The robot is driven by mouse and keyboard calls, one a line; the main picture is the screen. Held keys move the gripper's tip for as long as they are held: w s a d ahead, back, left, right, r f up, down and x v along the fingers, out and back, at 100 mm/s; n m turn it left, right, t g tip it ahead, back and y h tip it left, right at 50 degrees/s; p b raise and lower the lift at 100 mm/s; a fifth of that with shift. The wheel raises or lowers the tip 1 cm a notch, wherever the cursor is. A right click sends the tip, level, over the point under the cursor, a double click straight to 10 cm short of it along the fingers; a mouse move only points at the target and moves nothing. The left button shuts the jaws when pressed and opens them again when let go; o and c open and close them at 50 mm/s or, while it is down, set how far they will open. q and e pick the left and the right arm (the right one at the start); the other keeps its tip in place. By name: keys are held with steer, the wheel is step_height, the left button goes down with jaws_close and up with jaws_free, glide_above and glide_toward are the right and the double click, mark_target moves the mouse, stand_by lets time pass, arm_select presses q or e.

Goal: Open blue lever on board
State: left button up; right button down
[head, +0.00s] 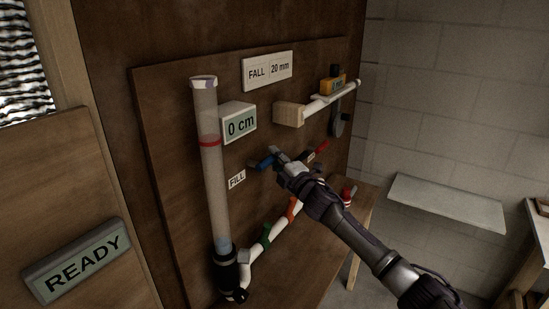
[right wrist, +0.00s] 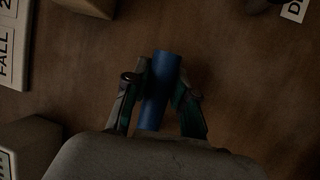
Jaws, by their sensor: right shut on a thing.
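The blue lever (head: 263,161) is on the brown board (head: 165,130), right of the clear tube and just above the FILL label. In the head view my right gripper (head: 276,157) is at the lever and covers part of it. In the right wrist view the blue lever (right wrist: 161,88) stands between the two fingers of my right gripper (right wrist: 160,92), which are shut on it. The valve body behind the lever is hidden by the gripper. My left gripper is not in view.
A clear tube (head: 208,180) with a red ring stands left of the lever. A red lever (head: 319,151) is close on the right of my gripper. White pipe with green (head: 265,235) and orange (head: 292,209) parts runs below. A display (head: 239,122) reads 0 cm; another (head: 77,261) reads READY.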

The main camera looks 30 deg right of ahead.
stand_by(0.3)
